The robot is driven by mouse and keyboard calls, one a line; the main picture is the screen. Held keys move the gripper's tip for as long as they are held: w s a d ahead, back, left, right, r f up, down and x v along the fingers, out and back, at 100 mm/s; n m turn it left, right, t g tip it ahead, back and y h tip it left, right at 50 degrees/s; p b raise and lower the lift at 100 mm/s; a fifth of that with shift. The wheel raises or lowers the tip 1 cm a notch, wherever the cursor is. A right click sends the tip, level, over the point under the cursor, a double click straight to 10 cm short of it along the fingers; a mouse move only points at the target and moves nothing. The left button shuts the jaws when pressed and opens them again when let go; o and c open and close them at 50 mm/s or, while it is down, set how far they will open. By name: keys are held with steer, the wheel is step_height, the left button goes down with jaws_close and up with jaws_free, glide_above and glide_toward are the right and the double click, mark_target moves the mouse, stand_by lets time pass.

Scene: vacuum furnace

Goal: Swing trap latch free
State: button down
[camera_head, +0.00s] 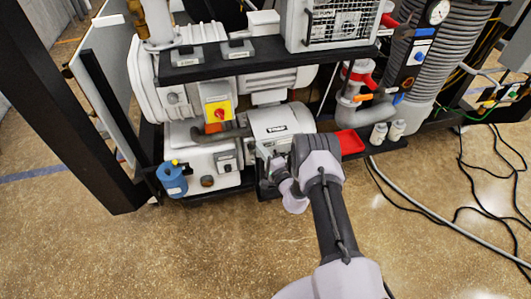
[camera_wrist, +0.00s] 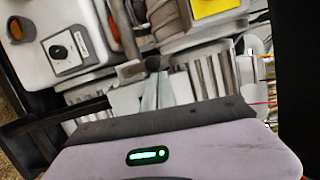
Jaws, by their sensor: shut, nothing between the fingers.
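The pale trap-like cylinder (camera_head: 272,123) with a dark label lies low in the rack in the head view. Its latch is too small to tell apart from the fittings there. My gripper (camera_head: 268,160) is at the front of this cylinder, and my wrist partly covers it. In the wrist view my gripper (camera_wrist: 157,78) shows as two narrow grey fingers close together, shut and empty. A dark round knob (camera_wrist: 130,70) is right beside the fingertips on the left; I cannot tell whether they touch or whether it belongs to the latch.
A switch with a yellow plate (camera_head: 218,112) is left of the cylinder. A blue bottle (camera_head: 172,179) stands at the rack's left, and a red tray (camera_head: 350,143) lies at right. Black cables (camera_head: 470,210) lie on the floor at right. The front floor is clear.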

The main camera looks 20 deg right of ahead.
steer(key=s+d+p, duration=0.1)
steer(key=s+d, duration=0.5)
steer(key=s, duration=0.3)
steer(key=shift+s+d+p, duration=0.15)
steer(key=shift+s+p, duration=0.2)
steer(key=shift+s, duration=0.05)
